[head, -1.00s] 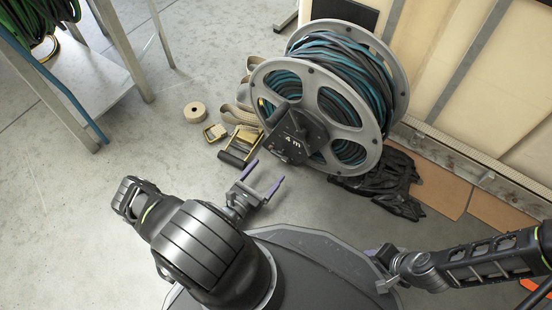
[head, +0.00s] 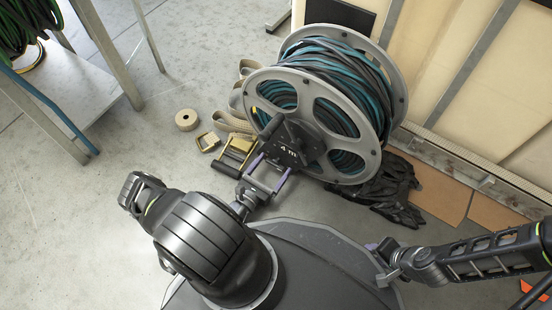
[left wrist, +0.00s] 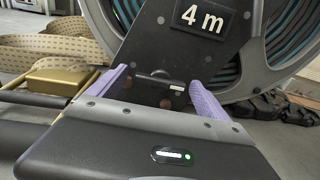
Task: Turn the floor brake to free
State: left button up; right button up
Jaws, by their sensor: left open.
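The floor hose reel (head: 386,122), with a grey rim and teal and black hose, stands on the floor; it also fills the back of the left wrist view (left wrist: 262,60). Its dark side plate (head: 296,146) carries a "4 m" label (left wrist: 203,18). Low on that plate, a small metal bar or lever (left wrist: 160,79) shows between my fingers; I cannot tell whether it is the brake. My left gripper (head: 275,164) is open, its purple fingers (left wrist: 158,85) on either side of the plate's lower part. Nothing appears gripped. My right gripper (head: 376,248) is at lower right, its fingers mostly hidden.
Beige webbing (head: 232,121), a tape roll (head: 186,120) and brass-coloured buckles (head: 208,142) lie left of the reel. Black gloves or cloth (head: 390,190) lie at its lower right. A metal table (head: 85,95) stands at upper left.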

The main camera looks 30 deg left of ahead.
pick_arm(q)
jog(key=shift+w, duration=0.2)
jog(key=shift+c, duration=0.2)
jog(key=c, duration=1.3)
